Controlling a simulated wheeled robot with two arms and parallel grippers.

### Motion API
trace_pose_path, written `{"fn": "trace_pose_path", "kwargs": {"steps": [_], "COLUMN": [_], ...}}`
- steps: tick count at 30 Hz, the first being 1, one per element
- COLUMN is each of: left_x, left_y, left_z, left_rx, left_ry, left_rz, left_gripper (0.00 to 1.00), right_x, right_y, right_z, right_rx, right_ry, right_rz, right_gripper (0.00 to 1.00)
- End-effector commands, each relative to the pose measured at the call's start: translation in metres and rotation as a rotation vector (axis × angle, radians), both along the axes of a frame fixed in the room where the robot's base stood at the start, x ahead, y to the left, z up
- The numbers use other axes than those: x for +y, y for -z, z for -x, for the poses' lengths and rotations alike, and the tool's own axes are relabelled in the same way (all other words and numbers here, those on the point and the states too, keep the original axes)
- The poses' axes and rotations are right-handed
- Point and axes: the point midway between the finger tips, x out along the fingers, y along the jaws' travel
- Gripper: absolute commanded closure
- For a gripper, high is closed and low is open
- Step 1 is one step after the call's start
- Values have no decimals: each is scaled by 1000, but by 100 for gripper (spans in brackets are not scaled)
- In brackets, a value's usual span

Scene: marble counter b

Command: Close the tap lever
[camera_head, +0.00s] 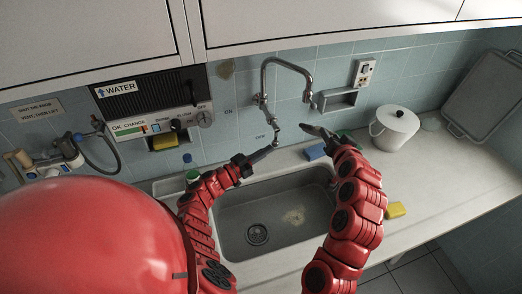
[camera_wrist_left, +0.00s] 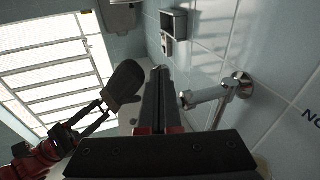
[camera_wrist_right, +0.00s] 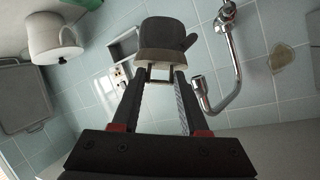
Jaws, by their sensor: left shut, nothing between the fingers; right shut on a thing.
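The chrome tap (camera_head: 264,80) is on the tiled wall above the sink, with an arched spout. A thin chrome part (camera_head: 271,125) hangs below its wall mount; I cannot tell whether this is the lever. My left gripper (camera_head: 268,150) is shut and empty, its tips just below that part; contact is unclear. In the left wrist view its fingers (camera_wrist_left: 160,75) lie beside a chrome fitting (camera_wrist_left: 205,95), apart from it in the picture.
The steel sink (camera_head: 257,235) lies below my arms. A white lidded pot (camera_head: 394,128), blue sponge (camera_head: 315,152) and yellow sponge (camera_head: 395,210) are on the right counter. A water panel (camera_head: 155,104) and a wall shelf (camera_head: 338,99) flank the tap.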

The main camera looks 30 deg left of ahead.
Motion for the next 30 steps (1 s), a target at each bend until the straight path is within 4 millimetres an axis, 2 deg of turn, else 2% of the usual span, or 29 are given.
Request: {"fn": "trace_pose_path", "kwargs": {"steps": [12,17,20,30], "left_x": [-3,1,6,34], "left_y": [2,6,11,33], "left_z": [-4,4,20,92], "left_rx": [1,3,6,5], "left_ry": [0,-1,-3,-4], "left_rz": [1,0,-1,1], "left_gripper": [100,100,100,100], "right_x": [0,0,0,0], "right_y": [0,0,0,0], "right_z": [0,0,0,0], "right_rx": [-1,0,0,0], "right_ry": [0,0,0,0], "right_rz": [0,0,0,0], "right_gripper": [100,100,100,100]}}
